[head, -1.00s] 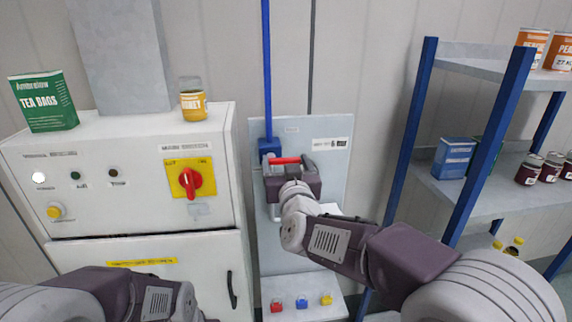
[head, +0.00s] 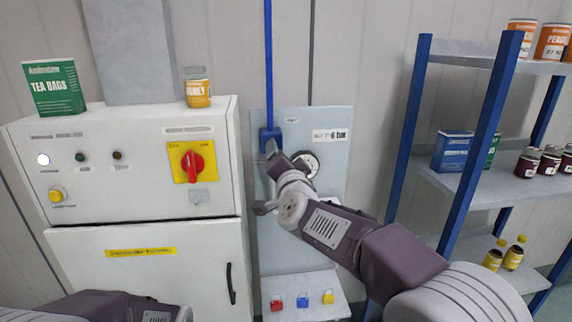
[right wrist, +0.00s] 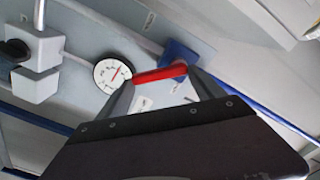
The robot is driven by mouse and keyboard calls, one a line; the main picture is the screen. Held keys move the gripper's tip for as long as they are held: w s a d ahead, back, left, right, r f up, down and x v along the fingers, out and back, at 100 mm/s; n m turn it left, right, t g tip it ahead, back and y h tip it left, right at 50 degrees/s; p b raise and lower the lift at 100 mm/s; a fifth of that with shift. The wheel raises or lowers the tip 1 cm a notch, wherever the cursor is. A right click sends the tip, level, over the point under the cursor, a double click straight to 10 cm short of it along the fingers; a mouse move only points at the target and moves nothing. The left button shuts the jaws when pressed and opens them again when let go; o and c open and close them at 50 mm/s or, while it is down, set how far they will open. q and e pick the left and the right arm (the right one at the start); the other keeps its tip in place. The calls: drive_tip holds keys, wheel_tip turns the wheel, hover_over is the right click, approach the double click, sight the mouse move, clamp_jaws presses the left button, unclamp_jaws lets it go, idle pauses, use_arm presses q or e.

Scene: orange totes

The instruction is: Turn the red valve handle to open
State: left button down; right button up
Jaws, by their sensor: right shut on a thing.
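The red valve handle (right wrist: 158,75) shows in the right wrist view as a short red bar joined to a blue valve body (right wrist: 180,56). My right gripper (right wrist: 160,72) is shut on the handle, with a finger at either side of the bar. In the head view my right arm reaches up to the grey wall panel (head: 335,215), and the right gripper (head: 274,154) is just below the blue fitting (head: 270,134) at the foot of the blue pipe. The handle is hidden there behind the gripper. My left arm shows at the bottom left, but its gripper is out of view.
A round gauge (head: 305,164) is right of my right gripper. Left is a white cabinet (head: 130,220) with a red rotary switch (head: 192,163). A blue-framed shelf (head: 420,130) stands right. Red, blue and yellow pieces sit on a low ledge (head: 305,312).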

drive_tip(key=shift+s+a+f+m+b, duration=0.1)
drive_tip(key=shift+a+f+m+b, duration=0.35)
drive_tip(key=shift+m, duration=0.9)
drive_tip(key=shift+a+m+b, duration=0.2)
drive_tip(key=shift+m+b, duration=0.5)
drive_tip(key=shift+m, duration=0.6)
drive_tip(key=shift+s+a+f+m+b, duration=0.1)
drive_tip(key=shift+a+f+m+b, duration=0.35)
drive_tip(key=shift+m, duration=0.9)
drive_tip(key=shift+r, duration=0.25)
drive_tip(key=o, duration=2.1)
drive_tip(key=shift+w, duration=0.1)
drive_tip(key=s+d+b, duration=0.1)
drive_tip(key=s+b, duration=0.1)
drive_tip(key=s, duration=0.7)
drive_tip(key=shift+d, duration=0.1)
drive_tip(key=shift+d, duration=0.1)
